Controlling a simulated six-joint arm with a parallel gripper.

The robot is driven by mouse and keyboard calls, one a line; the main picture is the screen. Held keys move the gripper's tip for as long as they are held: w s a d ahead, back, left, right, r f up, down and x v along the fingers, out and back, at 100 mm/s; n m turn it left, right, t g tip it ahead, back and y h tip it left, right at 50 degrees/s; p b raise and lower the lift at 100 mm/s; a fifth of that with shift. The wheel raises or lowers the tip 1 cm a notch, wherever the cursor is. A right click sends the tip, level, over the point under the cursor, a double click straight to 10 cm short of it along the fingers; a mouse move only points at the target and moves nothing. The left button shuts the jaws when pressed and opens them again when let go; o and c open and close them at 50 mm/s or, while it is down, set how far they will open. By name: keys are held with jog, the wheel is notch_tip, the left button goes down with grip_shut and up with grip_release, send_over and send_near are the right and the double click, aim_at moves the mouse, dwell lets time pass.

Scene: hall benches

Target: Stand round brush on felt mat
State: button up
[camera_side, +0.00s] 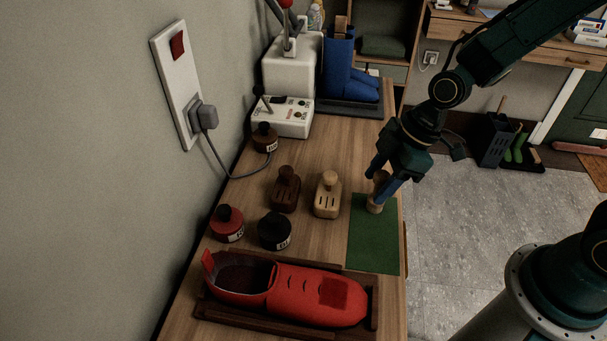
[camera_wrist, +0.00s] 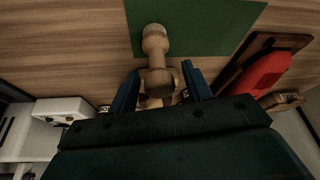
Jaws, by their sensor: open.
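The round brush (camera_side: 375,207) is a small light-wood piece on the green felt mat (camera_side: 372,243), near the mat's far end. It looks roughly upright, with its lower end at the mat. In the wrist view the brush (camera_wrist: 154,42) reaches from the mat (camera_wrist: 205,22) back between my fingers. My gripper (camera_side: 377,189) is open, with one finger on each side of the brush's upper part; it also shows in the wrist view (camera_wrist: 160,82). Whether a finger touches the brush, I cannot tell. The fingers partly hide the brush in the side view.
A dark block brush (camera_side: 286,192) and a light one (camera_side: 327,197) stand left of the mat. Red (camera_side: 227,226) and black (camera_side: 274,232) pots and a red shoe (camera_side: 310,293) in a wooden tray lie nearer. The bench's right edge is close.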

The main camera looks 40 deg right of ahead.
jog(key=v, duration=1.1)
jog(key=shift+r, duration=0.35)
jog(key=shift+s+d+r, duration=0.1)
jog(key=shift+d, duration=0.05)
jog(key=s+d+r+m+t+h, duration=0.1)
jog(key=s+d+r+m+h, duration=0.1)
jog(key=s+m, duration=0.4)
jog(key=s+d+r+m+t+h, duration=0.2)
jog(key=s+d+r+m, duration=0.3)
jog(key=s+m, duration=0.1)
jog(key=shift+s+r, duration=0.2)
jog(key=shift+s, duration=0.15)
